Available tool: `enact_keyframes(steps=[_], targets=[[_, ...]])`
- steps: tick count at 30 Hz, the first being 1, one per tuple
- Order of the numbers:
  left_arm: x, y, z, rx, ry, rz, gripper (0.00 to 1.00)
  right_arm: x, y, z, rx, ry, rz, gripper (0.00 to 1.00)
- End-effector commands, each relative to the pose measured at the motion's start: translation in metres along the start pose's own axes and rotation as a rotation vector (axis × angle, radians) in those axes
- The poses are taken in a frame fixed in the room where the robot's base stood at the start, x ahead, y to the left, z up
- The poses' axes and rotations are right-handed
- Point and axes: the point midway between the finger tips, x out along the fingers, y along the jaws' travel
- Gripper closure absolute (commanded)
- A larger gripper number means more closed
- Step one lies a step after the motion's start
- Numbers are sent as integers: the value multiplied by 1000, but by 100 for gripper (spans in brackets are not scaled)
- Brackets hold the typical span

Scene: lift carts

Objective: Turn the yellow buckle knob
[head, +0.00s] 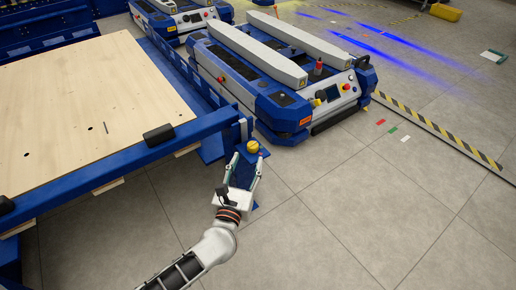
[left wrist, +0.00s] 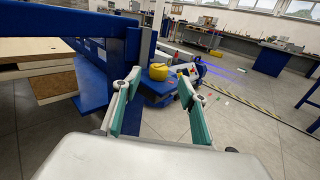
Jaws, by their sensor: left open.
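The yellow buckle knob (head: 253,146) sits at the corner of the blue cart frame (head: 160,152), on a small blue bracket. It also shows in the left wrist view (left wrist: 158,72), beyond my fingers and between their tips in the picture. My left gripper (head: 246,164) is open and empty, its two fingers pointing at the knob from the near side. In the left wrist view its green-padded fingers (left wrist: 159,85) are spread apart. I cannot tell whether a fingertip touches the knob. My right gripper is in neither view.
The wooden cart top (head: 85,95) lies at the left, with a blue post (left wrist: 133,65) close to my left finger in the wrist view. A blue and white lift robot (head: 275,75) stands behind the knob.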

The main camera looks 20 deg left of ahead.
Motion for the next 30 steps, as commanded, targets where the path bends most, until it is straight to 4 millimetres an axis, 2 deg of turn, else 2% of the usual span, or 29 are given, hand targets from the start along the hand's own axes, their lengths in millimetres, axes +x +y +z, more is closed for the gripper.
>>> enact_keyframes(steps=[1, 5, 12, 18, 24, 30], targets=[[2, 0, -6, -17, 7, 4, 57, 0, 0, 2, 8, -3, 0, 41], [14, 1, -2, -30, 2, 8, 57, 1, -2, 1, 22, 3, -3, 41], [50, 1, -2, -26, 3, 6, 57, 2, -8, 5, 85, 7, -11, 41], [72, 1, -3, -24, 3, 5, 57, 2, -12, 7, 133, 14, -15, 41], [81, 1, -1, -24, 2, 5, 57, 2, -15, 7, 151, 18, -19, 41], [81, 1, 0, -24, 1, 5, 57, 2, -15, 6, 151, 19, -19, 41]])
